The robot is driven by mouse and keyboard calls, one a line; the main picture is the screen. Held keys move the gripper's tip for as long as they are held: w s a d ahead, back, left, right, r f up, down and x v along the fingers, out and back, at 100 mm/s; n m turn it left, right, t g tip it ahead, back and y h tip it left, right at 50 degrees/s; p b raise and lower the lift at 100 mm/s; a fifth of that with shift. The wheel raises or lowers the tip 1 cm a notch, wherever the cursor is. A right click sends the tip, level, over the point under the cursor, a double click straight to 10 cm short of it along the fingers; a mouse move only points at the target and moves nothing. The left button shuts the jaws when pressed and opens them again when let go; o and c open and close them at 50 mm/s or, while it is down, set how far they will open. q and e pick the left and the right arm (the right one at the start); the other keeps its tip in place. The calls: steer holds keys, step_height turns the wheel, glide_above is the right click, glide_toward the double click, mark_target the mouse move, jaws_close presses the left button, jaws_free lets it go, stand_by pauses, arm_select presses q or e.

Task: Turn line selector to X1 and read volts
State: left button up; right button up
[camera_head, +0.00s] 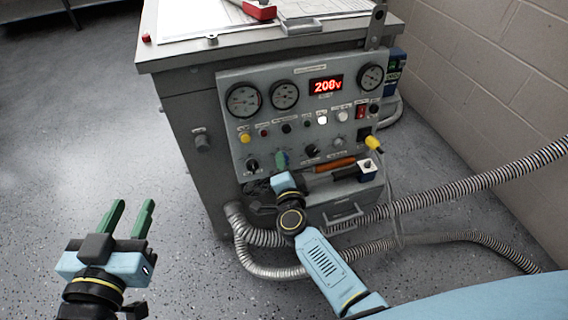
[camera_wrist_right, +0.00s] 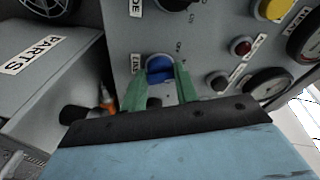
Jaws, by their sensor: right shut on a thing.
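The grey test panel (camera_head: 300,110) is on the front of a cabinet. Its red display (camera_head: 326,85) reads 208v. My right gripper (camera_head: 281,158) is at the lower row of knobs on the panel. In the right wrist view its green fingers are closed around a blue knob (camera_wrist_right: 159,68), beside a partly hidden label that seems to end in "NE". The fingers hide the knob in the head view, and its pointer cannot be made out. My left gripper (camera_head: 133,206) is open and empty, low over the floor at left.
Black knobs (camera_head: 252,165) (camera_head: 312,150) flank the held one. An orange-handled tool (camera_head: 335,164) lies on a ledge below. A grey PARTS box (camera_wrist_right: 40,55) is close to the right gripper. Ribbed hoses (camera_head: 460,190) run to the right. The floor at left is clear.

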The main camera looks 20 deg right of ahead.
arm_select(q)
steer(key=shift+f, duration=0.25)
arm_select(e)
steer(key=o, duration=1)
steer(key=shift+c, duration=0.2)
arm_select(q)
steer(key=s+a+f+g+y+p, duration=0.3)
steer(key=s+a+f+g, duration=0.3)
steer(key=s+f+g, duration=0.5)
steer(key=shift+s+a+f+n+g+y+p, duration=0.15)
steer(key=shift+s+f+n+g+y+p, duration=0.2)
steer(key=shift+s+p, duration=0.3)
arm_select(e)
steer(key=s+a+r, duration=0.1)
steer(key=s+a, duration=0.1)
steer(key=s, duration=1.1)
steer(key=shift+r, duration=0.15)
steer(key=shift+s, duration=0.1)
